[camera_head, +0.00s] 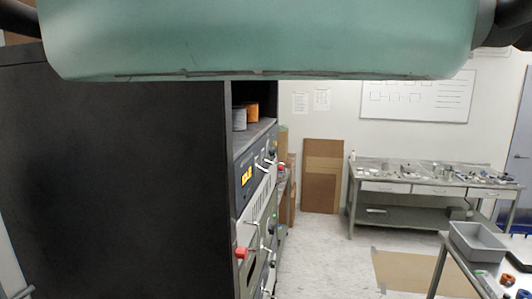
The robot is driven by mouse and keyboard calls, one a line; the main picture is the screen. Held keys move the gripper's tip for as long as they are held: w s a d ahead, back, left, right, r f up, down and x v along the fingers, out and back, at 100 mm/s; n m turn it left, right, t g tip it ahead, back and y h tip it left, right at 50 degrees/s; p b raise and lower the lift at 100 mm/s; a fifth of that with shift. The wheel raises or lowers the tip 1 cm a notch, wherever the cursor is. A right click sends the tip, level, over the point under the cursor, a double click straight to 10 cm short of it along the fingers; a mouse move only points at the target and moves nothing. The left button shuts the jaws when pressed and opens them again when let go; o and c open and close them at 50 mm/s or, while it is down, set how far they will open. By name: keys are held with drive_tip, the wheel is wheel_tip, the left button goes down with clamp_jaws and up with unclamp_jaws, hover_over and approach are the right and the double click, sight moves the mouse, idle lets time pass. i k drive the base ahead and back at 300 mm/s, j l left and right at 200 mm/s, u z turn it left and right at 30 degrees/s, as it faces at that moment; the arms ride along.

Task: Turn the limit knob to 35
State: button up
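The control front of a tall black cabinet (130,185) shows at a steep angle along its right edge. A panel there has a lit orange display (246,177), with small dark knobs or handles beside it. A red knob or button (241,253) sticks out lower down. I cannot tell which part is the limit knob, and no scale or number on it can be read. My gripper is not in view. A teal link of my own arm spans the top of the picture.
The cabinet's flat side fills the left. Cans (251,112) stand on its upper shelf. Brown boards (321,177) lean on the back wall. A metal workbench (398,187) stands at the back right. A table with a grey bin (476,241) is at the lower right.

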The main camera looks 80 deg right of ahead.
sight(273, 151)
drive_tip(key=k+l+z, duration=0.2)
drive_tip(key=k+l, duration=0.15)
drive_tip(key=l, duration=0.3)
drive_tip(key=k+l+z, duration=0.1)
drive_tip(key=l, duration=0.25)
drive_tip(key=k+l+z, duration=0.1)
drive_tip(key=l, duration=0.25)
drive_tip(key=k+l, duration=0.2)
drive_tip(key=l, duration=0.15)
drive_tip(key=k+l+z, duration=0.15)
drive_tip(key=l, duration=0.2)
drive_tip(key=k+l+z, duration=0.1)
drive_tip(key=l, duration=0.3)
